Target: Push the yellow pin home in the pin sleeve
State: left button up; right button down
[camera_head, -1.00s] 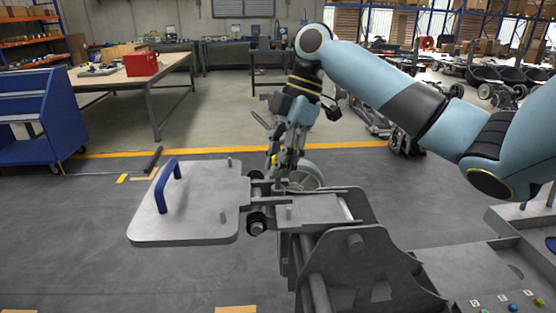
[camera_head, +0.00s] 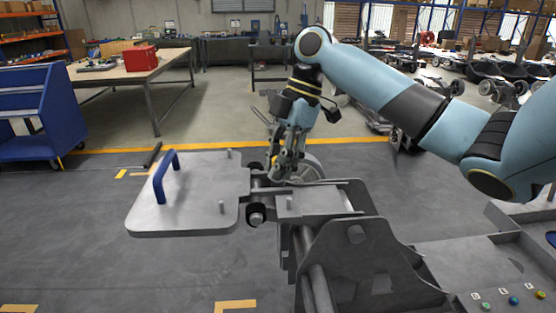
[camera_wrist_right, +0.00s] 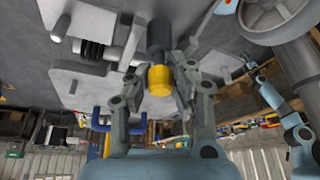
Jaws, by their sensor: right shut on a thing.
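My right gripper (camera_head: 285,168) is at the joint between the flat plate and the chassis frame, on its far side. In the right wrist view the two fingers (camera_wrist_right: 164,82) are shut on the yellow pin (camera_wrist_right: 160,82), one on each side of its yellow end. A dark cylinder (camera_wrist_right: 159,36) stands in line with the yellow end, toward the chassis. I cannot tell whether it is the pin sleeve or the pin's own shank, so the depth of the pin is unclear. In the head view the fingers largely hide the pin. My left gripper is not in view.
A grey plate (camera_head: 190,210) with a blue handle (camera_head: 166,177) juts left from the chassis frame (camera_head: 365,265). A wheel (camera_head: 308,168) is close behind the gripper. A blue cart (camera_head: 40,120) and a workbench (camera_head: 130,72) stand farther back. Open floor lies left.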

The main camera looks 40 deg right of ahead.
jog(key=shift+f, duration=0.3)
jog(key=c, duration=1.1)
grip_release()
jog(key=v, duration=1.2)
jog(key=shift+a+f, duration=0.1)
